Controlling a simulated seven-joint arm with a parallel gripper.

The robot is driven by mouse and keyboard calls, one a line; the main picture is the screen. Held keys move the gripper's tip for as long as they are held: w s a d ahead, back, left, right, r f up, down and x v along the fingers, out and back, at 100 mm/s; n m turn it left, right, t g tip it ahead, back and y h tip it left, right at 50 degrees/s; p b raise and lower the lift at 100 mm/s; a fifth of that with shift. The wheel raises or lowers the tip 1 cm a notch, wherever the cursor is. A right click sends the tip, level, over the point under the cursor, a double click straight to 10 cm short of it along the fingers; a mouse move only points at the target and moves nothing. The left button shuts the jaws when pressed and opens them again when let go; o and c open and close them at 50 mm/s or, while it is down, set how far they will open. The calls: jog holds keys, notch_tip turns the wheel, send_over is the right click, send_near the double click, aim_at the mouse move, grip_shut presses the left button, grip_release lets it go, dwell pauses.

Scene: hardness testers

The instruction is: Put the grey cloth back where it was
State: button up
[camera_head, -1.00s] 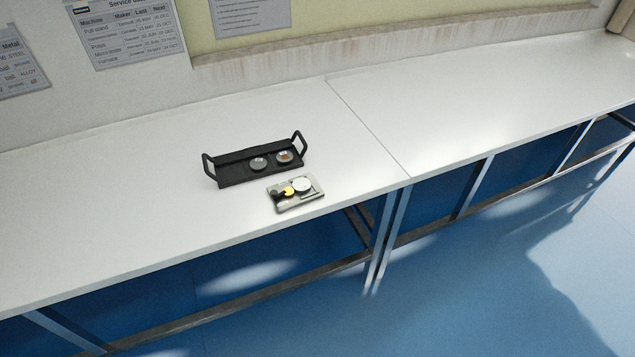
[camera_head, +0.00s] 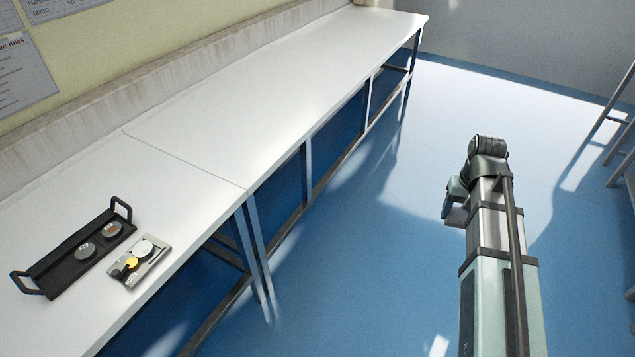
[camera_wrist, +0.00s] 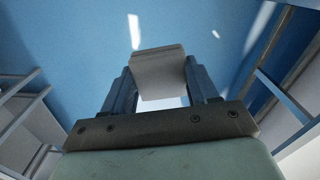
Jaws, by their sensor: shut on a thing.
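In the wrist view my gripper (camera_wrist: 162,92) is shut on the grey cloth (camera_wrist: 158,72), which shows as a pale grey folded block between the two fingers. Blue floor lies behind it. In the head view my arm stands over the floor at the right, well apart from the white bench (camera_head: 230,95). The fingers and the cloth cannot be made out in the head view.
On the bench at left is a black two-handled tray (camera_head: 62,275) with two round discs. A small grey plate (camera_head: 139,264) with a white dial and a yellow piece lies beside it. The far bench top is clear. A metal frame (camera_head: 606,125) stands at the right edge.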

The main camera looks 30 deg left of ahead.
jog(key=s+a+n, duration=0.2)
jog(key=s+a, duration=0.1)
jog(key=a, duration=0.6)
jog(key=s+a+n, duration=0.1)
jog(key=s+a, duration=0.1)
jog(key=a, duration=0.6)
jog(key=n, duration=1.2)
send_near(171, 212)
jog(key=shift+f, duration=3.1)
jog(key=shift+f, duration=0.15)
jog(key=o, duration=1.1)
